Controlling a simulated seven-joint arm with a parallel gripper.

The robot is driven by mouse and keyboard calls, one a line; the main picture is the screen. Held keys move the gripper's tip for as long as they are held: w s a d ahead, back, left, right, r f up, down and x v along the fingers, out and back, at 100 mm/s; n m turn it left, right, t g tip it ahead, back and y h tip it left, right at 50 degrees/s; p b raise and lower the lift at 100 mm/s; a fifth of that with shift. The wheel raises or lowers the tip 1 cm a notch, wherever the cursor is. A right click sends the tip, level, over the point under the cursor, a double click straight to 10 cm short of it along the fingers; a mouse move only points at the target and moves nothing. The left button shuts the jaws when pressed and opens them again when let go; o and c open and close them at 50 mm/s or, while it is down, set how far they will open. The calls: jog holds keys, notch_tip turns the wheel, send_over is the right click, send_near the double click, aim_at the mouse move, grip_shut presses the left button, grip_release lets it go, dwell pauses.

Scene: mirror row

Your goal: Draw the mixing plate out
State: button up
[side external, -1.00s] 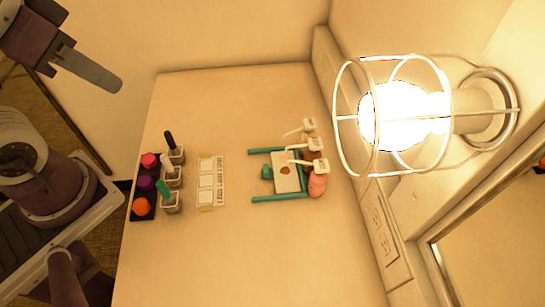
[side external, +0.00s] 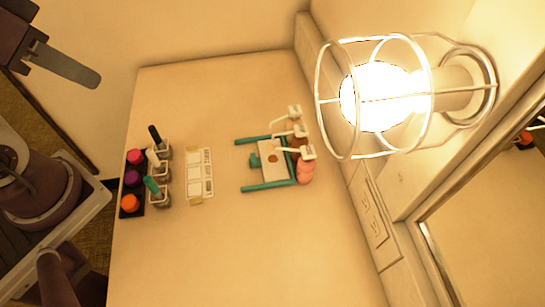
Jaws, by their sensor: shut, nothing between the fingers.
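The mixing plate (side external: 275,169) is a small pale plate with a brown blot on it. It lies between the two arms of a teal U-shaped holder (side external: 268,187) on the table. A teal tab (side external: 254,161) sits at the plate's left side, facing the holder's open end. My gripper (side external: 80,70) is at the top left, in the air beyond the table's left edge, well apart from the plate. Its fingers are together and hold nothing.
White spouts (side external: 295,112) and pinkish bottles (side external: 305,172) stand along the holder's right side. A rack of capped pots (side external: 132,180), brush cups (side external: 160,197) and a label strip (side external: 200,175) lie left. A lit caged lamp (side external: 375,97) juts in at right.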

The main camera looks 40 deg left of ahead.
jog(key=o, duration=0.4)
jog(key=shift+w, duration=0.2)
jog(key=shift+c, duration=0.2)
jog(key=o, duration=0.3)
jog(key=w+d+f+n, duration=0.1)
jog(key=w, duration=0.2)
jog(key=w+d+f+n+g, duration=0.1)
jog(key=w, duration=0.2)
jog(key=w+d+f+n+g, duration=0.1)
jog(key=w, duration=0.3)
jog(key=shift+h, duration=0.3)
jog(key=n+g, duration=0.3)
jog(key=n, duration=0.2)
send_over(254, 156)
jog(key=a, duration=0.1)
notch_tip(254, 156, down, 18)
jog(key=shift+n+g, duration=0.3)
jog(key=shift+n, duration=0.2)
jog(key=f, duration=0.8)
jog(key=d+f, duration=0.1)
jog(key=f, duration=0.3)
jog(key=shift+s+f, duration=0.15)
jog(key=shift+f, duration=0.25)
jog(key=shift+c, duration=0.3)
grip_shut()
